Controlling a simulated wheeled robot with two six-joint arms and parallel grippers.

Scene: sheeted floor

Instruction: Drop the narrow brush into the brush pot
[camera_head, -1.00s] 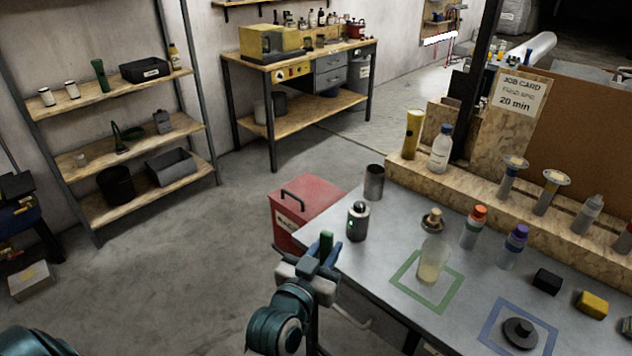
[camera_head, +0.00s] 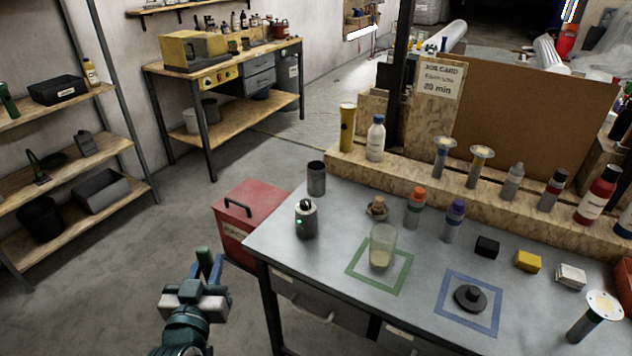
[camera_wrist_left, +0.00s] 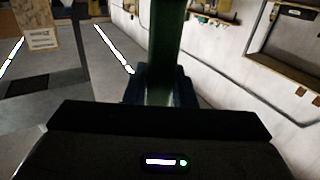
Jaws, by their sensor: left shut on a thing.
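My left gripper (camera_head: 207,268) is shut on an upright green stick-like thing (camera_head: 202,257), which I take to be the narrow brush. In the left wrist view the brush (camera_wrist_left: 166,45) stands between the blue fingers (camera_wrist_left: 162,88); its ends are not clear. The gripper is left of the workbench, over the floor in the head view. An open dark metal cylinder (camera_head: 316,180), likely the brush pot, stands at the bench's back left corner, up and right of the gripper. Its inside is hard to see. My right gripper is not in view.
A grey canister (camera_head: 306,220) stands in front of the dark cylinder on the bench (camera_head: 340,215). Several bottles stand farther right. A red box (camera_head: 250,215) is beside the bench's left edge.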

